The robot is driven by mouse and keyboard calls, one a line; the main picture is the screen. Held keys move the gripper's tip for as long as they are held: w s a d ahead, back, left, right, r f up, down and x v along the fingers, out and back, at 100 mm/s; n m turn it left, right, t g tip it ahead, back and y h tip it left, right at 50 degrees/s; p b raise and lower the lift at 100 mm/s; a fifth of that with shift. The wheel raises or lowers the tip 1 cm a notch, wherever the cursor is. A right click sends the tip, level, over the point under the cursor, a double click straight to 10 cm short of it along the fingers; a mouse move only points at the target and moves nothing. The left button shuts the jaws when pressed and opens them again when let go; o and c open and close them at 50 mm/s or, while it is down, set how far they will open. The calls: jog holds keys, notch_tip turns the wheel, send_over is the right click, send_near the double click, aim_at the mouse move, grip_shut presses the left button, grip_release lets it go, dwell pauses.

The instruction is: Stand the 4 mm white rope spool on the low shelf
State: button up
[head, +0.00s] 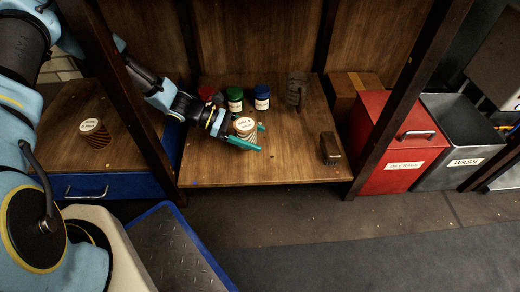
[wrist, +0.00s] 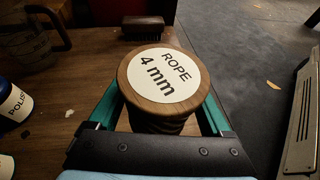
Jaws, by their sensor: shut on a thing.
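The spool (head: 244,124) is upright over the low shelf (head: 290,160), between the teal fingers of my gripper (head: 261,138). In the wrist view, the spool's round wooden top (wrist: 163,82) has a white label reading "ROPE 4 mm". The winding below looks dark in shadow, so its colour is unclear. My gripper (wrist: 160,110) is shut on the spool, with one finger along each side. The spool's base is hidden, so I cannot tell whether it touches the shelf board.
Red, green and blue-lidded jars (head: 234,99) stand behind the spool. A dark jug (head: 297,90) and a brush (head: 330,148) stand to the right. Another labelled spool (head: 93,130) is on the left bench. Posts (head: 137,110) frame the shelf. Its front middle is clear.

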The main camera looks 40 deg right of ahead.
aim_at(252, 156)
notch_tip(252, 156, down, 6)
jog(key=b, duration=0.2)
jog(key=shift+f+b, duration=0.15)
jog(key=shift+b, duration=0.15)
jog(key=o, duration=1.4)
jog(key=shift+w+a+r, duration=0.2)
jog(key=shift+w+r, duration=0.1)
jog(key=shift+w, duration=0.05)
jog(key=p+v, duration=0.4)
jog(key=v, duration=0.7)
jog(key=shift+a, duration=0.2)
